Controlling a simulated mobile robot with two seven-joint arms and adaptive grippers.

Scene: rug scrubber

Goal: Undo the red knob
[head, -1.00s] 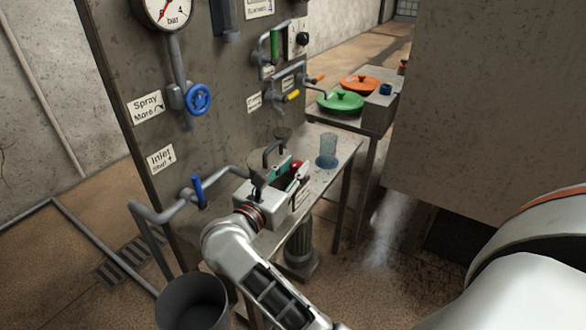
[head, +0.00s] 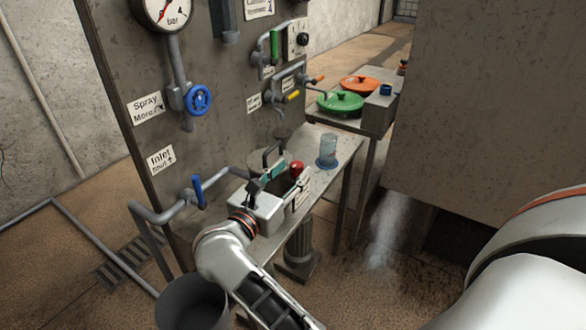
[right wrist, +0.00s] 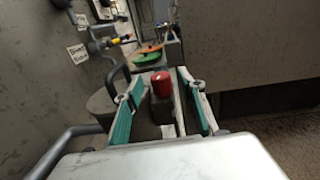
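The red knob (head: 296,168) shows upright above the metal bench, just past my right gripper (head: 281,180). In the right wrist view the red knob (right wrist: 161,84) is a short rounded cylinder in line with the gap between the two teal-padded fingers (right wrist: 161,108). The fingers are spread wide, with clear space on both sides of the knob, and I see no contact. Whether the knob lies fully between the pads or a little beyond them I cannot tell. My gripper body hides what is below the knob in the head view. My left gripper is not in view.
A grey handle (head: 273,152) rises close to the left of my right gripper. A clear glass (head: 328,147) stands on the bench (head: 318,187). A blue lever (head: 198,192) and pipe are at left. Green (head: 340,103) and orange (head: 360,84) lidded pans sit farther back.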

